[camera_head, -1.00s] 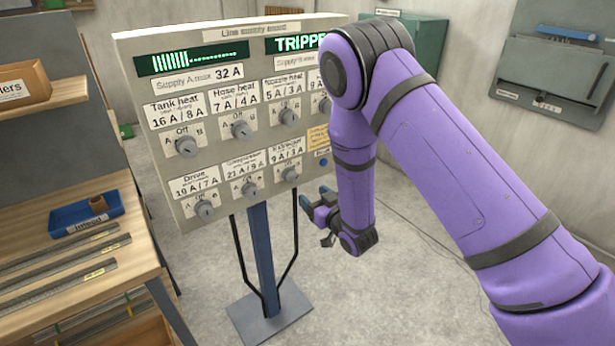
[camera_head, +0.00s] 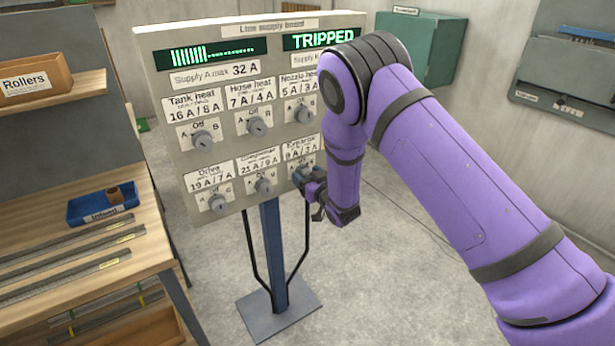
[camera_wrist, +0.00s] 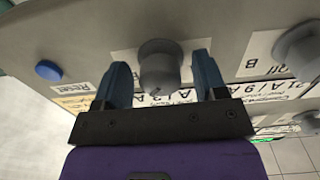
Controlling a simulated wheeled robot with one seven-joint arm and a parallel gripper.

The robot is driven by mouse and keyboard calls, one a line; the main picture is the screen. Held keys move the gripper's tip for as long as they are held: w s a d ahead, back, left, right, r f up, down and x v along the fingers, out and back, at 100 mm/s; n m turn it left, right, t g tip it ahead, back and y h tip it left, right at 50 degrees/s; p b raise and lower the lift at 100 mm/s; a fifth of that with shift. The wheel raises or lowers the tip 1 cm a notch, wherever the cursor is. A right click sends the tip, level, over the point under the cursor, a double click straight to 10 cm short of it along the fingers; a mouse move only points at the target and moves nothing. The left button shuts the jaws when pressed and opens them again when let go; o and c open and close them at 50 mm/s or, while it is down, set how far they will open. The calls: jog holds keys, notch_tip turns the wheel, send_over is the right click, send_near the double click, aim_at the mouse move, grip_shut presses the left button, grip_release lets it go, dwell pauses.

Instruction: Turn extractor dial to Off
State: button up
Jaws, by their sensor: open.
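The line supply board (camera_head: 165,130) stands upright on a blue post, with two rows of grey dials. The extractor label (camera_head: 301,150) is at the right of the lower row and reads 9 A / 3 A. In the head view my gripper (camera_head: 306,182) hides the dial below it. In the wrist view the extractor dial (camera_wrist: 160,62) sits between the two blue fingers of my open gripper (camera_wrist: 162,84), with a small gap on each side. I cannot tell which setting the dial points to.
The compressor dial (camera_wrist: 299,50) is close beside my gripper. A blue Reset button (camera_wrist: 48,70) is on the other side. The right display (camera_head: 323,39) reads TRIPPED. A workbench (camera_head: 150,255) with a blue tray (camera_head: 78,212) stands at the left.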

jog(key=shift+c, duration=0.2)
jog(key=c, duration=0.9)
jog(key=shift+n, duration=0.3)
jog(key=n, duration=0.3)
jog(key=shift+n, duration=2.6)
